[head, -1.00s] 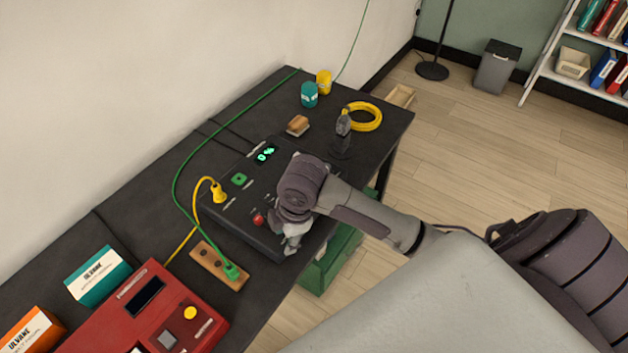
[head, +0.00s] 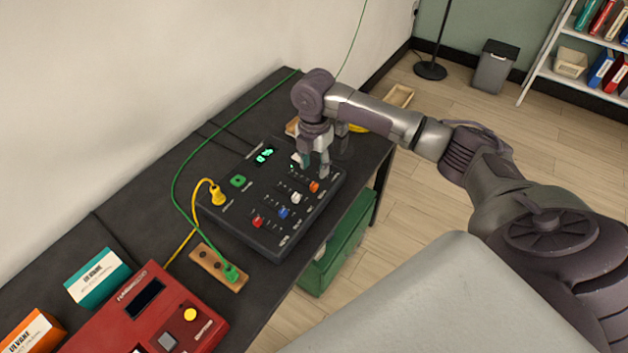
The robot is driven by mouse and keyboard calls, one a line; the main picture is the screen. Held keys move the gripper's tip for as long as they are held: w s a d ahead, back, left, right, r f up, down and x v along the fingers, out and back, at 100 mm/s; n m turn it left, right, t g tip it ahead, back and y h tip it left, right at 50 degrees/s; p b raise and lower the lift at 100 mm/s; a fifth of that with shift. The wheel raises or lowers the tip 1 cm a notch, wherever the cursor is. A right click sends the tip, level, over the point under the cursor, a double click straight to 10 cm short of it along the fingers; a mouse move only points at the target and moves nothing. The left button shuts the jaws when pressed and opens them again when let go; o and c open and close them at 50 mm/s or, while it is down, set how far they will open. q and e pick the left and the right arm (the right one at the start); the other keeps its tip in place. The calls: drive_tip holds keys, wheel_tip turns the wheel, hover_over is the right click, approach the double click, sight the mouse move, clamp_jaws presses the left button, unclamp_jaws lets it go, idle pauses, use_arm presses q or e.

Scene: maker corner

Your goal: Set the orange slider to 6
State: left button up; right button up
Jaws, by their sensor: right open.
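The black control panel (head: 262,235) sits on the dark bench, with a lit green display (head: 264,154). Its sliders have coloured caps: red (head: 258,221), blue (head: 283,212), white (head: 296,197) and orange (head: 314,186). The orange slider is the one farthest right in the row. My right gripper (head: 315,172) points down over the panel's right end, close to the orange cap; I cannot tell whether it touches it. Its fingers are apart and nothing shows between them. The scale numbers are too small to read. My left gripper is not in view.
A red device (head: 120,318) and teal (head: 97,277) and orange (head: 32,333) boxes stand at the lower left. A green cabinet (head: 340,245) stands below.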

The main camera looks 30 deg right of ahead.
sight(314, 185)
wheel_tip(314, 185, down, 7)
idle(0.3)
clamp_jaws()
idle(0.3)
